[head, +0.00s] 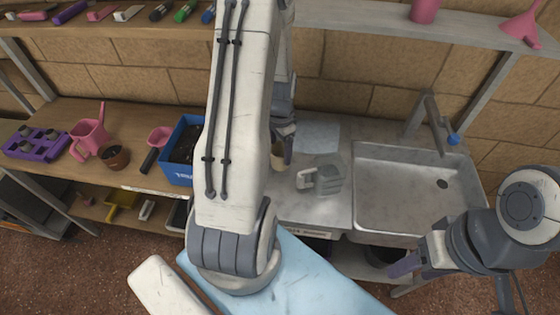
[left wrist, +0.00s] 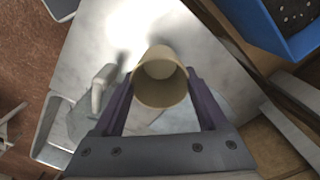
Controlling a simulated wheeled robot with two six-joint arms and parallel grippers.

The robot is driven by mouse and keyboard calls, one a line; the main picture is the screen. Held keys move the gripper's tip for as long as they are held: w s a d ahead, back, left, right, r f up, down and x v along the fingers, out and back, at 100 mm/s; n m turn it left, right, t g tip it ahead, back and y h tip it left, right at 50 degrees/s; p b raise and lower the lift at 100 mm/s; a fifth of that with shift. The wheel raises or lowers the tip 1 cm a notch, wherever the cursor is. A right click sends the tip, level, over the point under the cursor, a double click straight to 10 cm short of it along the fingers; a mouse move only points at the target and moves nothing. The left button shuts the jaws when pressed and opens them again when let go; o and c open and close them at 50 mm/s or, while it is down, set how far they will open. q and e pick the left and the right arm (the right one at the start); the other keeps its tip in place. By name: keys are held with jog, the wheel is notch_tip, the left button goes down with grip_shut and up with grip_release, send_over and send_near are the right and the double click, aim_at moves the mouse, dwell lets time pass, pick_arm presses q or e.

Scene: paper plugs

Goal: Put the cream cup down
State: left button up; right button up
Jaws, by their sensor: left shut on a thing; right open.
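The cream cup (head: 277,160) is mostly hidden behind my left arm in the head view, over the grey counter left of the sink. In the left wrist view the cup (left wrist: 160,82) is whole, its open mouth towards the camera and its inside empty. My left gripper (head: 284,152) is shut on it, with one purple finger on each side in the left wrist view (left wrist: 160,100). I cannot tell whether the cup's base touches the counter. My right gripper (head: 408,264) is open and empty in front of the sink.
A blue box (head: 178,172) is to the left.

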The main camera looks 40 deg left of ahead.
aim_at(280, 161)
pick_arm(q)
notch_tip(280, 161, down, 5)
jog(key=shift+p, duration=0.4)
jog(key=shift+f, duration=0.15)
jog(key=shift+f, duration=0.2)
jog(key=o, duration=1.4)
jog(key=shift+r, duration=0.1)
